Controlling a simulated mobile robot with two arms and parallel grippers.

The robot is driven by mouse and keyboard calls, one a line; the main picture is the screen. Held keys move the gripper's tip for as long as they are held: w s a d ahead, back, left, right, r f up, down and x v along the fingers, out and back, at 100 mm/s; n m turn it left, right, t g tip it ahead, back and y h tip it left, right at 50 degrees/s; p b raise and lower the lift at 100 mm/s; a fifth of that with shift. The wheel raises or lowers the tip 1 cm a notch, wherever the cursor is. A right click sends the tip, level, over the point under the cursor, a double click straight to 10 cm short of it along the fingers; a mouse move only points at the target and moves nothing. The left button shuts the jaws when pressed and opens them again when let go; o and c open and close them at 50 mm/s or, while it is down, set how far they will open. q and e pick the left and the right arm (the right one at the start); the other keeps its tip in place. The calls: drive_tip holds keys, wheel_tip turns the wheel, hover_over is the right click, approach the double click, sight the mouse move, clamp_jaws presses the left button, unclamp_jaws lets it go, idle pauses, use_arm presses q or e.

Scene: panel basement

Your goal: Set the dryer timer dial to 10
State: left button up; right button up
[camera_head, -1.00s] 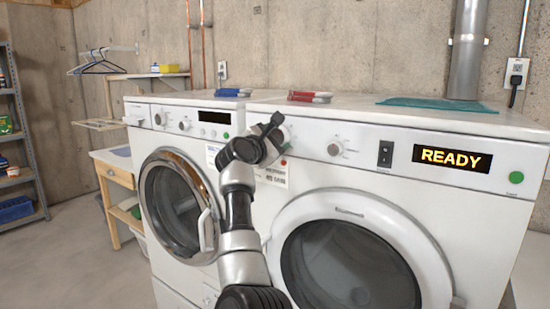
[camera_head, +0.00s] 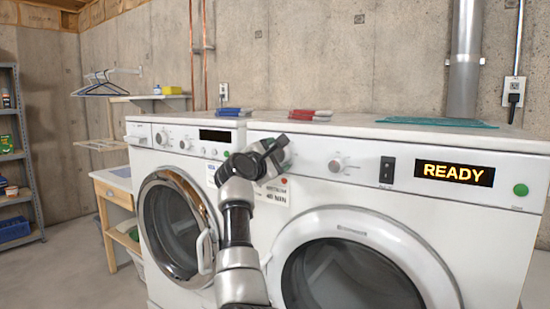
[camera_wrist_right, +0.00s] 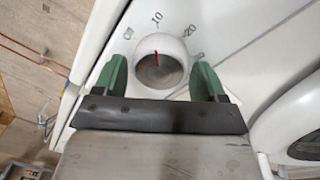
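The dryer (camera_head: 400,215) is the right-hand white machine, with a lit READY display (camera_head: 454,173) on its panel. My right gripper (camera_head: 276,152) is at the left end of this panel and largely hides the timer dial in the head view. In the right wrist view, the round timer dial (camera_wrist_right: 162,72) sits between the two green fingers of the open right gripper (camera_wrist_right: 161,78). The fingers are on either side of the dial; I cannot tell whether they touch it. The dial's red mark points at the printed 10 (camera_wrist_right: 157,19). My left gripper is not in view.
Another knob (camera_head: 335,165), a black switch (camera_head: 387,169) and a green button (camera_head: 520,190) are on the dryer panel. A washer (camera_head: 150,160) stands at left. Red and blue items and a teal cloth (camera_head: 436,122) lie on top. Open floor lies at left.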

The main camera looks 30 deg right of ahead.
drive_tip(key=shift+o, duration=1)
drive_tip(key=b+v, duration=0.5)
drive_tip(key=v, duration=0.5)
drive_tip(key=shift+s+a, duration=0.15)
drive_tip(key=shift+a, duration=0.25)
